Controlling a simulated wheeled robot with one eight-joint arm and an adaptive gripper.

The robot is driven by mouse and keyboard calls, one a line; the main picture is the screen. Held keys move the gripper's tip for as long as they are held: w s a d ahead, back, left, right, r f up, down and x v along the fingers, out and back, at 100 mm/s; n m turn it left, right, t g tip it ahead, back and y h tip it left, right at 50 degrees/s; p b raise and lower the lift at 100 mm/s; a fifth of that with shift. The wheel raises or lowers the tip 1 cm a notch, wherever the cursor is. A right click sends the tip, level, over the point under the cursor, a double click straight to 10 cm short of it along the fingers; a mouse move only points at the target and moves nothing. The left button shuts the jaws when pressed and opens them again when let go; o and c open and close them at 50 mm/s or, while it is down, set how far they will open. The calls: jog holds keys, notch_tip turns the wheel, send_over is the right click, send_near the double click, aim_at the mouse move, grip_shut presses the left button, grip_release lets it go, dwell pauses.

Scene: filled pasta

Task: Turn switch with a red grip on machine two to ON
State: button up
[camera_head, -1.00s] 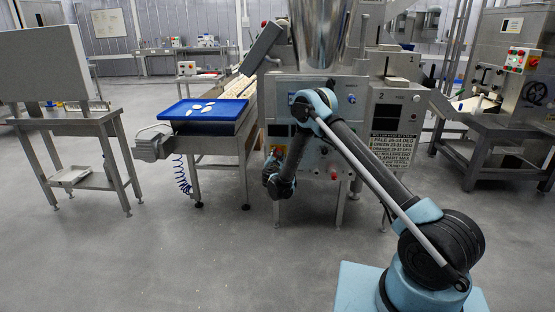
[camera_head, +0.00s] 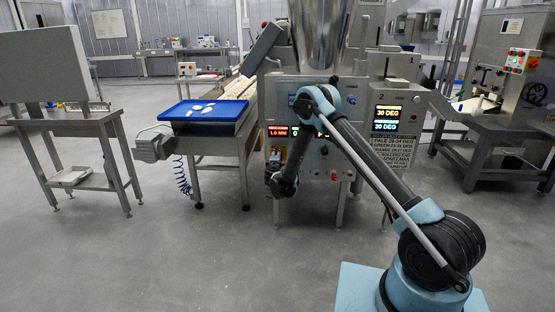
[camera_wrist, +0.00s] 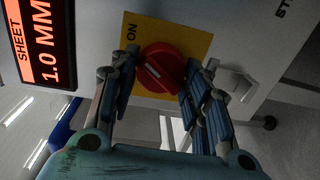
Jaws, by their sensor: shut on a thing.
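The red grip (camera_wrist: 160,70) of the rotary switch sits on a yellow plate (camera_wrist: 193,42) in the wrist view. The word ON shows at the plate's left part, and the white line on the grip runs slantwise. My gripper (camera_wrist: 157,85) has a finger on each side of the red grip and is shut on it. In the head view, my gripper (camera_head: 274,171) is at the lower left of the machine's front, and the arm hides part of that front. Machine two (camera_head: 395,94) bears a 2 and its displays are lit.
A lit SHEET display reading 1.0 MM (camera_wrist: 42,45) is beside the switch, and a pale fitting (camera_wrist: 236,84) is on its other side. A conveyor with a blue tray (camera_head: 205,111) stands left of the machine. The floor in front is clear.

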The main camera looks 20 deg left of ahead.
jog(key=shift+d+m, duration=0.15)
jog(key=shift+m, duration=1.05)
jog(key=o, duration=1.1)
jog(key=shift+w+f, duration=0.1)
jog(key=v, duration=1.2)
